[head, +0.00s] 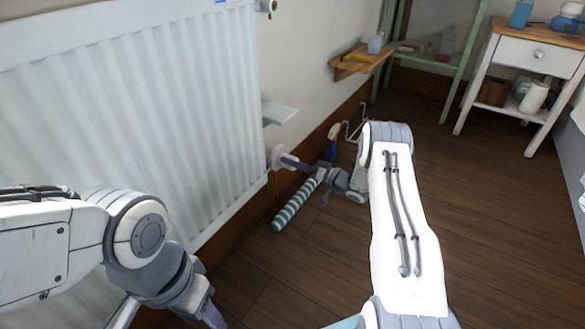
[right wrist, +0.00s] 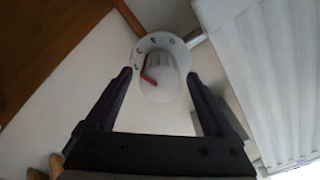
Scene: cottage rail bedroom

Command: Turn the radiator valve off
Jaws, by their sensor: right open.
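The radiator valve (head: 277,157) is a white round knob low at the right end of the white radiator (head: 150,110). In the right wrist view the knob (right wrist: 161,84) shows a red pointer line and dark marks on the collar around it. My right gripper (head: 298,164) is open at the valve; in the wrist view its two dark fingers (right wrist: 158,82) stand on either side of the knob, with visible gaps. My left gripper (head: 208,312) is at the bottom edge in front of the radiator, partly cut off, and its jaws cannot be read.
A green-and-white striped roll (head: 297,204) lies on the wooden floor just below my right gripper. A small grey ledge (head: 280,112) juts out above the valve. A wooden wall shelf (head: 360,63) and a white side table (head: 535,55) stand farther back. The floor at right is clear.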

